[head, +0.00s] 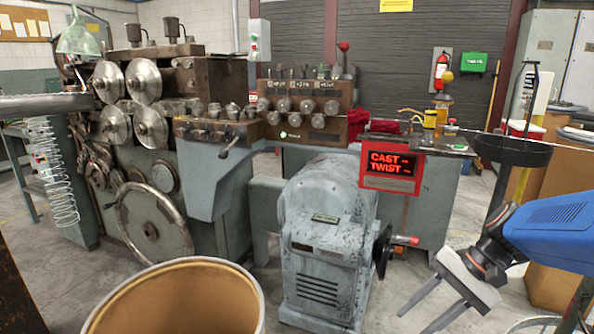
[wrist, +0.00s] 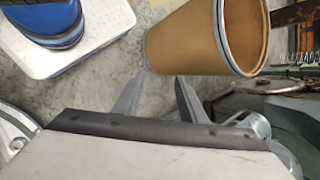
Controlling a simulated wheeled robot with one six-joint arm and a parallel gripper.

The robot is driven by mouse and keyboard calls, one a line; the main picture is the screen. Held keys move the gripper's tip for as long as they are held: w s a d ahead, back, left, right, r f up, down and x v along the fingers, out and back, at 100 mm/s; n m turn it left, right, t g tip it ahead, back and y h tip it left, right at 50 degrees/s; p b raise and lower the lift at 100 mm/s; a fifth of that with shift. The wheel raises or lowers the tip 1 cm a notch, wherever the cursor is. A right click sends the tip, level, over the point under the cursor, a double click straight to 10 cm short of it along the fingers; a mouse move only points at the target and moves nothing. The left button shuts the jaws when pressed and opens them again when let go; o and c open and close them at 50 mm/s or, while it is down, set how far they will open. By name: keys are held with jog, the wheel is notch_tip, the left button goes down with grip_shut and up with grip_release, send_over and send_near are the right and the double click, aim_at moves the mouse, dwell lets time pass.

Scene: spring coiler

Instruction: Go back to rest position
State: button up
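My gripper (head: 433,308) is at the lower right of the head view, at the end of my blue arm. Its two grey fingers are spread apart with nothing between them. In the wrist view the same two fingers (wrist: 157,95) point up the picture, open, with bare concrete floor behind the gap. The spring coiler (head: 150,140) stands at the left of the head view, with several steel rollers and a handwheel. A coiled spring (head: 55,180) hangs at its left side. My gripper touches none of these.
A grey gearbox (head: 325,245) with a black handwheel (head: 383,250) stands left of my gripper. A red display (head: 392,168) reads CAST and TWIST. An open brown drum (head: 175,300) is in front; a brown drum (wrist: 205,38) also shows in the wrist view. Some concrete floor is clear.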

jog(key=s+d+r+n+t+h, duration=0.1)
jog(key=s+d+n+t+h, duration=0.2)
jog(key=s+n+t+h, duration=0.2)
jog(key=shift+s+d+n+h, duration=0.3)
jog(key=shift+s+n+h, duration=0.9)
jog(key=shift+s, duration=0.05)
jog(key=shift+r, duration=0.1)
